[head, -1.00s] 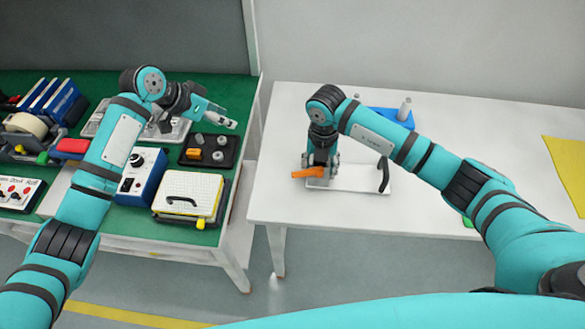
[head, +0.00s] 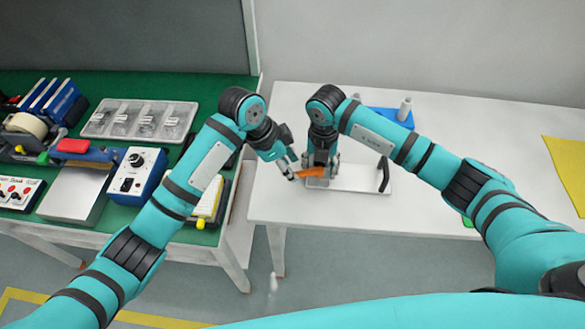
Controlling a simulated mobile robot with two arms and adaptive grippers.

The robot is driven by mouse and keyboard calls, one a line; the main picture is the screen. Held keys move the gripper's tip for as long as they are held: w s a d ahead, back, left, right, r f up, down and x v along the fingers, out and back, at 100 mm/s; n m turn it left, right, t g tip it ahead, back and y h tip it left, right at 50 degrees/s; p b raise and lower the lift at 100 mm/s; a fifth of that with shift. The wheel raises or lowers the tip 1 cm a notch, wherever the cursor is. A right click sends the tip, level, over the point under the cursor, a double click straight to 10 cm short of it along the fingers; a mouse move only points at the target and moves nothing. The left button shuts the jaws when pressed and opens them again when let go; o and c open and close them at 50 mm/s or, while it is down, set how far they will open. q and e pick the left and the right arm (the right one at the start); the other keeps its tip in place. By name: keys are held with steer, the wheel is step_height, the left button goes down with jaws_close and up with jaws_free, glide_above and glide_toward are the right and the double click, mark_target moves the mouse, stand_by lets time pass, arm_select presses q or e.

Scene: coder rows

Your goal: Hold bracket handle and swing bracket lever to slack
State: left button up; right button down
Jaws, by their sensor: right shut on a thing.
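The bracket stands on the right-hand white table, with its orange lever (head: 311,174) pointing left at the left end of a white plate (head: 348,182). A black arched handle (head: 384,175) rises at the plate's right end, clear of both grippers. My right gripper (head: 320,166) points down just behind the lever and is shut on a part of the bracket. It hides the part it holds. My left gripper (head: 293,169) is at the lever's left end, very close to it or touching. I cannot tell whether its fingers are open or around the lever.
A blue holder (head: 390,117) with a pale post stands behind the plate. A yellow sheet (head: 568,165) lies at the right. The left-hand green table (head: 200,85) is crowded with a parts tray (head: 140,119), a blue control box (head: 138,178) and tools. A gap separates the tables.

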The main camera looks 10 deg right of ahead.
arm_select(q)
steer(key=shift+x, duration=1.25)
jaws_close()
